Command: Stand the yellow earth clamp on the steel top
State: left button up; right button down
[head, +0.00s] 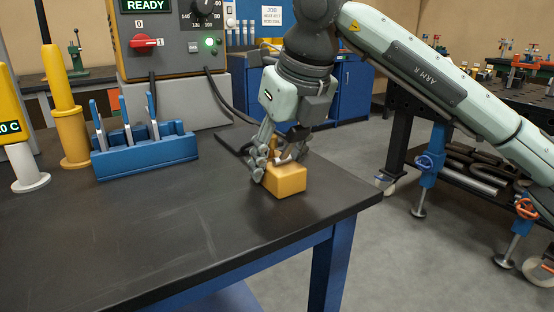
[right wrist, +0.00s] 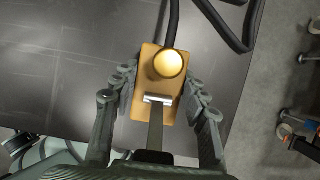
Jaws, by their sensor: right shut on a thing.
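The yellow earth clamp (head: 288,181) is a block with a short post on top. It is upright near the right edge of the dark steel top (head: 150,240). Its underside is at or just above the surface; I cannot tell if it touches. My right gripper (head: 276,163) comes from above and is shut on the clamp, its fingers partly hiding the post. In the right wrist view the clamp (right wrist: 150,62) shows its round knob and a metal strip, between the fingers of the gripper (right wrist: 160,88). My left gripper is not in view.
A blue rack (head: 150,157) with upright tools, a yellow cylinder (head: 72,135) and a grey machine (head: 180,60) stand at the left and back. Dark cable (head: 235,145) lies behind the clamp. The front of the top is clear; its right edge is close to the clamp.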

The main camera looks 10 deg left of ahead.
jog(key=c, duration=0.8)
grip_release()
jog(key=shift+r, duration=0.1)
jog(key=v, duration=1.2)
